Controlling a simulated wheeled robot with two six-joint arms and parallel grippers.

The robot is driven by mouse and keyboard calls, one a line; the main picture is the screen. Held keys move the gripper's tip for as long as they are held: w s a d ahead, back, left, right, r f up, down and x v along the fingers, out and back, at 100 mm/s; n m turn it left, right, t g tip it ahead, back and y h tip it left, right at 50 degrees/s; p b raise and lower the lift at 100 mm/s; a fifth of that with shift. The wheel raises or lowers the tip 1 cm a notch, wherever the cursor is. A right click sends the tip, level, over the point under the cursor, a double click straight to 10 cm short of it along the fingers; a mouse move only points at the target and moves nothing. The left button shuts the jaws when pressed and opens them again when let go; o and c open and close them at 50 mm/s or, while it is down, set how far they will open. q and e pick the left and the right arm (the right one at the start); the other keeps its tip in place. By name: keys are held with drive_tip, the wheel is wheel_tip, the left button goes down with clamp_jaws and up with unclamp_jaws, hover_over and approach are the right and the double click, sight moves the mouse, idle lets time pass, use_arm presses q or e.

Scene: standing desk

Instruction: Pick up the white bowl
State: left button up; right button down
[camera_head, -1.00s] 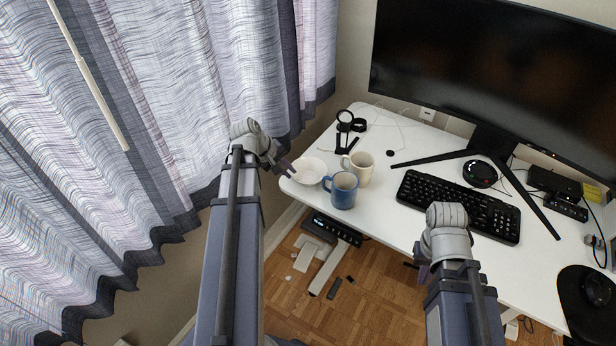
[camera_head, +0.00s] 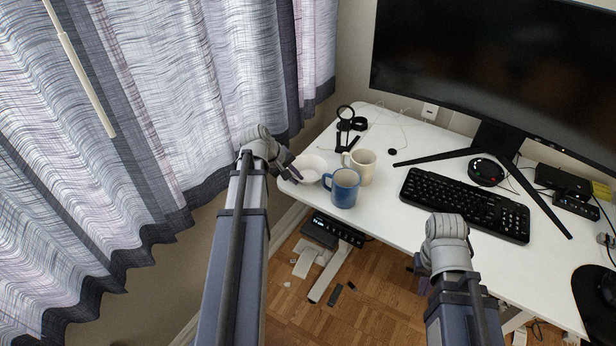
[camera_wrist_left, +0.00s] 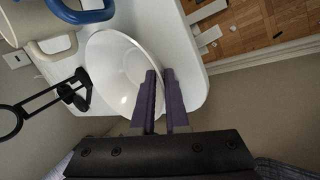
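The white bowl (camera_head: 312,168) stands at the left end of the white desk, beside the mugs. My left gripper (camera_head: 295,179) is at the bowl's left rim. In the left wrist view, the bowl (camera_wrist_left: 108,62) lies just beyond my purple fingers (camera_wrist_left: 161,72), which show a narrow gap. One finger overlaps the bowl's inside and the other lies by its outer edge; whether they touch the rim is unclear. My right gripper (camera_head: 420,280) hangs in front of the desk's front edge, its fingertips partly hidden by its wrist.
A blue mug (camera_head: 344,188) and a cream mug (camera_head: 362,166) stand close right of the bowl. A black ring-shaped stand (camera_head: 346,130) is behind them. The keyboard (camera_head: 465,205) and monitor (camera_head: 480,70) are to the right. A curtain (camera_head: 150,130) hangs to the left.

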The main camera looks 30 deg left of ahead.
use_arm(q)
drive_tip(key=shift+c, duration=0.4)
clamp_jaws()
idle(0.8)
drive_tip(key=shift+r, duration=0.1)
wheel_tip(320, 180, up, 10)
drive_tip(key=p, duration=1)
